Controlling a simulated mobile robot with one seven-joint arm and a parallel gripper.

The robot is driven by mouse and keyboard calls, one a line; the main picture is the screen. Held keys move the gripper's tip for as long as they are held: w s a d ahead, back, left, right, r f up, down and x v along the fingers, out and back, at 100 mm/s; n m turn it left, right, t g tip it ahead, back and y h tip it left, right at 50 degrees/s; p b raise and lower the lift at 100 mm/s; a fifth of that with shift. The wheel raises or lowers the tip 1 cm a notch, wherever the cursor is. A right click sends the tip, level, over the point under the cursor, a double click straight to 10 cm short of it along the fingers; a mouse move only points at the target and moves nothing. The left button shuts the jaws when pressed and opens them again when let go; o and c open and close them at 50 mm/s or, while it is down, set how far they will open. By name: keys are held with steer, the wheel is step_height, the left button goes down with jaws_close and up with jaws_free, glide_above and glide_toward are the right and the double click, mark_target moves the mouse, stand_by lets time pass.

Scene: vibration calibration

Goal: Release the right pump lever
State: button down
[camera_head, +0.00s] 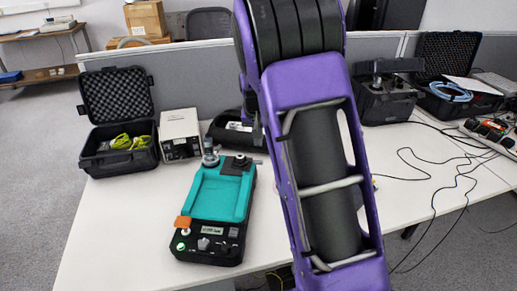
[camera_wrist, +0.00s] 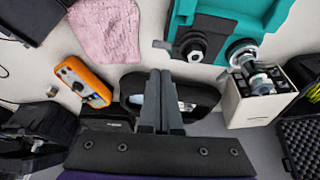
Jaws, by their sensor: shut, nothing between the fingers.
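The teal and black device (camera_head: 215,200) lies on the white table, left of my purple arm. Its rear carries a black fitting (camera_head: 237,163) and a metal round part (camera_head: 210,150). In the wrist view the black fitting (camera_wrist: 208,32) has a short grey lever-like piece (camera_wrist: 163,45) sticking out to the left; I cannot tell for sure that it is the right pump lever. My gripper (camera_wrist: 160,74) is shut and empty, apart from the device, with its fingertips below the grey piece in the picture. In the head view my arm hides most of the gripper.
A cream box (camera_head: 179,134) and an open black case (camera_head: 118,140) stand at the back left. The wrist view shows an orange meter (camera_wrist: 82,82) and a pink cloth (camera_wrist: 105,30). Black cables (camera_head: 435,165) cross the right side. The table's front left is clear.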

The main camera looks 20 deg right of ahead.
steer(key=v, duration=0.8)
steer(key=shift+p, duration=0.3)
